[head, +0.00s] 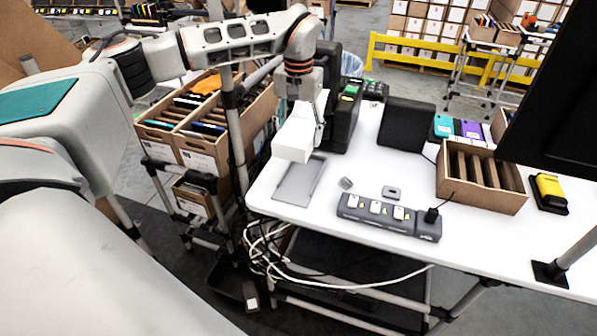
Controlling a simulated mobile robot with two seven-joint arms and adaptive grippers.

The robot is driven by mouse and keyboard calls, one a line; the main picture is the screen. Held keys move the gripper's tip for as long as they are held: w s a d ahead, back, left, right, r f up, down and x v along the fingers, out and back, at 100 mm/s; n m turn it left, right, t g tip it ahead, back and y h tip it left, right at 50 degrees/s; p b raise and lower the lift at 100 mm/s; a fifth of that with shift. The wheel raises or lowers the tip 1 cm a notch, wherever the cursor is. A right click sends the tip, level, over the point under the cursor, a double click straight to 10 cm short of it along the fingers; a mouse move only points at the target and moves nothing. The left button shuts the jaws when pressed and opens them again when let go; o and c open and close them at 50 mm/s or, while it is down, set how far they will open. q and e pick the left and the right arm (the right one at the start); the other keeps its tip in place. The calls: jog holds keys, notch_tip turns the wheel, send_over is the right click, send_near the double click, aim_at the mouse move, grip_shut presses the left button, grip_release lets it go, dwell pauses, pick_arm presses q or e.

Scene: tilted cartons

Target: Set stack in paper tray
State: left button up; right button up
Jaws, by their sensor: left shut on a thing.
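A white stack (292,147), shaped like a thick block, hangs over the left end of the white table. My left gripper (317,128) is shut on the stack, pointing down from above; the gripper hides part of it. A flat grey paper tray (290,196) lies on the table just below and in front of the stack in the picture. The stack overlaps the tray's far edge in this view; I cannot tell the exact height between them. The visible part of the tray is empty. My right gripper is not in view.
A black printer-like device (345,118) stands close to the right of my left gripper. A power strip (388,215) and small grey items lie right of the tray. A wooden divider box (480,176) stands further right. Cartons (190,150) on a rack stand left of the table.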

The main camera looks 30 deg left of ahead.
pick_arm(q)
send_over(299, 182)
notch_tip(299, 182, down, 13)
jog(key=shift+f+p, duration=0.1)
jog(key=shift+p, duration=0.2)
jog(key=shift+f, duration=0.1)
jog(key=shift+f, duration=0.35)
jog(key=shift+f, duration=0.15)
jog(key=o, duration=1.5)
